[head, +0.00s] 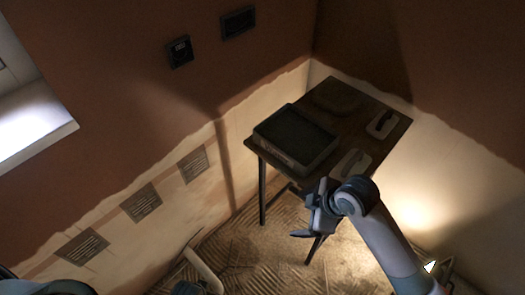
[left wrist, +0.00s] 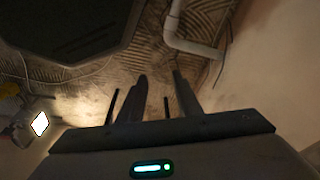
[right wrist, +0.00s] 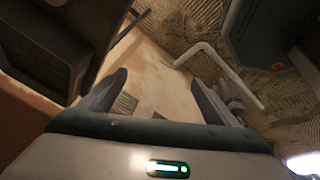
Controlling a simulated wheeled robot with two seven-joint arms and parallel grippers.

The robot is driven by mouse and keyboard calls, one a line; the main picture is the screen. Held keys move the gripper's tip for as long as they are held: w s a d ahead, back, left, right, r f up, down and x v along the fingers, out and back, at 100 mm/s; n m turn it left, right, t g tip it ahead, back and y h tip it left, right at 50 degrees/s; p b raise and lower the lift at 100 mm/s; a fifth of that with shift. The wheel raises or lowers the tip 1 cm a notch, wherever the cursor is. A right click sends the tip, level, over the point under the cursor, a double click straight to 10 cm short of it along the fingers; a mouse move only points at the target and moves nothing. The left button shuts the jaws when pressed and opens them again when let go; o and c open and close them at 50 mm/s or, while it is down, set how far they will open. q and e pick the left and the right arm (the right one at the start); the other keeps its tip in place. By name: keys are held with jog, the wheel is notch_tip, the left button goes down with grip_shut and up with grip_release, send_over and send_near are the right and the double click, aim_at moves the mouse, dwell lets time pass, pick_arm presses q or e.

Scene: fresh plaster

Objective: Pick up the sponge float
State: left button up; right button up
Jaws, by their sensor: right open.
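Two flat, pale, float-like tools with dark handles lie on the dark table (head: 378,101). One float (head: 383,123) is near its right corner. The other float (head: 352,164) is at the near edge, just above my right gripper in the head view. I cannot tell which is the sponge float. My right gripper (head: 306,214) is open and empty, beside and in front of the table's near edge. Its spread fingers also show in the right wrist view (right wrist: 160,92). My left gripper (left wrist: 157,92) shows its fingers apart with nothing between them, away from the table.
A dark, shallow tray (head: 297,138) takes up the table's left part. A pale bent pipe (head: 203,270) rises from the ridged floor, and it also shows in the right wrist view (right wrist: 232,75). A bright lamp (head: 431,267) stands at lower right. Walls close in behind the table.

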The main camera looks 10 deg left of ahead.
jog(key=w+r+n, duration=0.2)
jog(key=w+n, duration=0.2)
jog(key=w, duration=0.1)
notch_tip(320, 180, up, 13)
jog(key=n+g+h, duration=0.1)
jog(key=n+h, duration=0.4)
jog(key=n, duration=0.3)
send_over(355, 156)
jog(key=s, duration=0.1)
pick_arm(q)
jog(key=s+a+f+g, duration=0.1)
jog(key=s+a+f, duration=0.2)
jog(key=s+f, duration=1.6)
jog(key=shift+a+f, duration=0.15)
jog(key=shift+f, duration=0.3)
pick_arm(e)
jog(key=shift+a, duration=0.4)
jog(key=shift+f, duration=0.1)
jog(key=f+p, duration=0.1)
jog(key=f, duration=0.2)
jog(key=f+p, duration=0.1)
jog(key=f, duration=0.3)
jog(key=w+f+p, duration=0.1)
jog(key=f+p, duration=0.1)
jog(key=f, duration=0.2)
jog(key=shift+d, duration=0.35)
pick_arm(q)
jog(key=shift+r, duration=1.95)
pick_arm(e)
jog(key=shift+f, duration=0.45)
